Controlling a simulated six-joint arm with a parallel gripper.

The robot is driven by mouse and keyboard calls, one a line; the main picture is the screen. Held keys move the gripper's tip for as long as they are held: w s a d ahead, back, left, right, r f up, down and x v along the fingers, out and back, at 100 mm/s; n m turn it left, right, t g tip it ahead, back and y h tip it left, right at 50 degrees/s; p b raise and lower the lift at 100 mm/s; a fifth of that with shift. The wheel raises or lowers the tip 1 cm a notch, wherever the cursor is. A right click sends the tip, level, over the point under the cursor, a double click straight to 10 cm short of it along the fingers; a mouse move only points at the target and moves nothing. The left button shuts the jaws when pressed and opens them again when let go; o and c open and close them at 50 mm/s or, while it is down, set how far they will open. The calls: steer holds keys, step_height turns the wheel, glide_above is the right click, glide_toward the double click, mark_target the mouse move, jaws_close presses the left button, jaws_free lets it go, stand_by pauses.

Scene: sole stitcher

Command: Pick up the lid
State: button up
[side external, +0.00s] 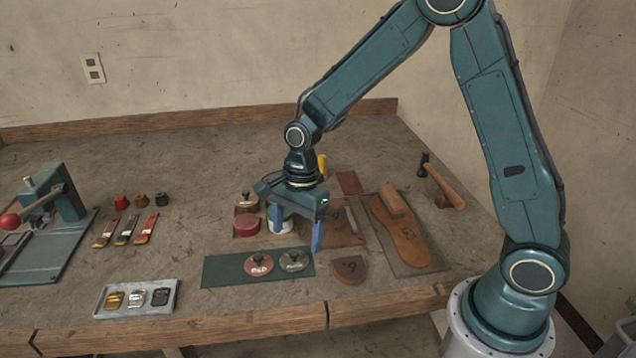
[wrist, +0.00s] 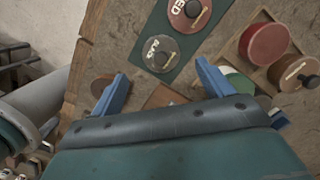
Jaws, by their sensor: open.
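Two round lids with small knobs lie on a dark green mat (side external: 222,270). One is a reddish lid (side external: 259,265), lettered RED in the wrist view (wrist: 188,14). The other is a grey lid (side external: 294,260), with lettering I cannot read surely; it also shows in the wrist view (wrist: 161,54). My gripper (side external: 297,240) is open and empty, pointing down above the bench, behind the grey lid in the side view. In the wrist view its blue fingers (wrist: 162,84) are spread apart, with the grey lid just beyond them. It touches neither lid.
Behind the mat stand a red pot (side external: 247,227), a brown knobbed pot (side external: 246,203) and a whitish-green pot (side external: 283,226) partly hidden by my finger. A brown heel piece (side external: 349,270) lies right of the mat. A grey tray (side external: 137,311) of buckles sits front left.

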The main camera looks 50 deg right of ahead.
mark_target(295, 251)
steer(key=shift+w+a+f, duration=0.1)
steer(key=shift+a+f, duration=0.1)
steer(key=shift+f, duration=1.1)
steer(key=shift+a+f, duration=0.15)
steer(key=shift+f, duration=1.1)
jaws_close()
